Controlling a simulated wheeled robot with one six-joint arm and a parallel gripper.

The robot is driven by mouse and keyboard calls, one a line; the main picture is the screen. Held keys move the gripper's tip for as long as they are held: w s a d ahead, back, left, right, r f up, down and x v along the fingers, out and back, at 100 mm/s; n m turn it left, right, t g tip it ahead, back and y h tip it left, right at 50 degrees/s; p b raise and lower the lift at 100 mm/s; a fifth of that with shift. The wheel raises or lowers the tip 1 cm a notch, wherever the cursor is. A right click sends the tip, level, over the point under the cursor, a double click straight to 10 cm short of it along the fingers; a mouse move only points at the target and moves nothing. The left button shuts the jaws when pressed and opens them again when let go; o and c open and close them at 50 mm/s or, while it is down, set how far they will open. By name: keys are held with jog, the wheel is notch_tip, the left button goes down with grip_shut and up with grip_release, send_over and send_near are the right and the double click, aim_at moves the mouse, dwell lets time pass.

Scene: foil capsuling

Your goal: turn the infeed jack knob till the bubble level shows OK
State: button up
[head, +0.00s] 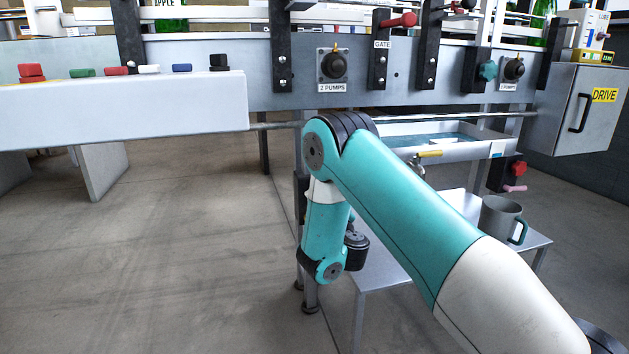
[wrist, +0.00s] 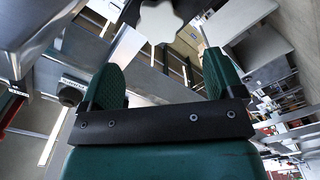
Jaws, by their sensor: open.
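A pale lobed knob (wrist: 160,20) shows at the top middle of the wrist view, ahead of my gripper (wrist: 164,74) and apart from its fingers. It looks like a jack knob, but I see no label on it. My gripper is open, with its two green fingers wide apart and nothing between them. In the head view my arm hangs down in front of the line's frame, and the gripper itself is hidden there. The pale knob is not visible in the head view. I cannot make out the bubble level in either view.
A grey panel with several coloured buttons (head: 150,98) juts out at left. The "2 PUMPS" switch (head: 334,65), a teal knob (head: 487,71) and a red knob (head: 519,168) are on the line. A mug (head: 501,220) stands on a low table at right. The left floor is clear.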

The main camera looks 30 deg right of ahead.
jog(key=shift+p+x, duration=4.85)
jog(key=shift+p, duration=1)
jog(key=shift+f, duration=0.1)
jog(key=c, duration=0.9)
